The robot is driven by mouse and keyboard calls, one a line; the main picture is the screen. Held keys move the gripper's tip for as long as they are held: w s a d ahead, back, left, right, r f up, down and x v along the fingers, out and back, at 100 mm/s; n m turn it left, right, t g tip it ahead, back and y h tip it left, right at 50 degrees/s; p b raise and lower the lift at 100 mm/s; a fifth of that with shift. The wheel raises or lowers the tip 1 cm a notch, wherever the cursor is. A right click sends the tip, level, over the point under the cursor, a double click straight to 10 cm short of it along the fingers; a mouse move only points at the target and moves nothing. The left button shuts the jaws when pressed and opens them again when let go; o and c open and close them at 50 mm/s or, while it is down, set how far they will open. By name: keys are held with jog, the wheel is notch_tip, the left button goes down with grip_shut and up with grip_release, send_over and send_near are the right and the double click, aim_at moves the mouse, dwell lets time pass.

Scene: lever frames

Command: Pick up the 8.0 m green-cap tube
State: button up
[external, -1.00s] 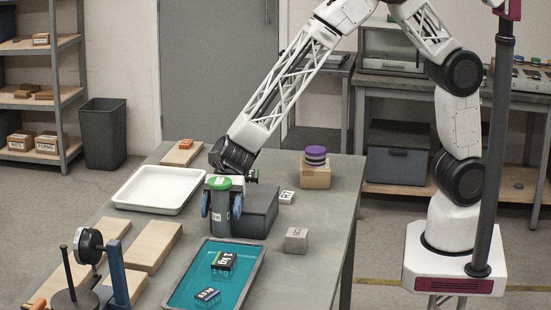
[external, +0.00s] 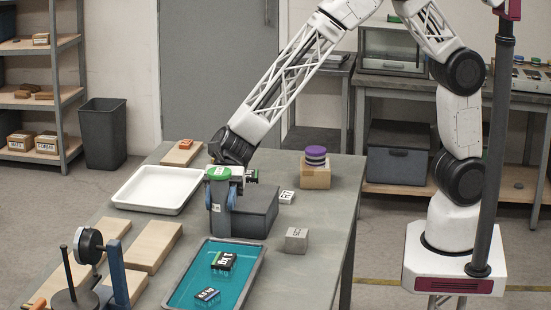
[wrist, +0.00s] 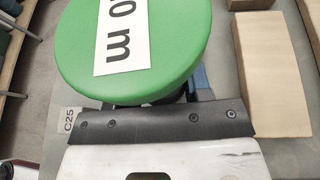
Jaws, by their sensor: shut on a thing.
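The green-cap tube (external: 219,173) is a dark upright cylinder with a flat green cap, at the middle of the table beside a dark grey box. My gripper (external: 221,195) is shut on its body, with a blue finger on either side just below the cap. In the wrist view the green cap (wrist: 135,45) is large and its white label reads "0 m", with the front of the label cut off. The cap hides most of the fingers there. Whether the tube's base touches the table I cannot tell.
The dark grey box (external: 258,210) is close on the right. A white tray (external: 158,188) lies behind left, and a teal tray (external: 205,290) with two labelled dark blocks lies in front. Wooden boards (external: 150,250) and a reel stand (external: 105,270) are at front left.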

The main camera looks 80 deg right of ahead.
aim_at(219, 171)
notch_tip(219, 171, up, 8)
jog(key=shift+f, duration=0.2)
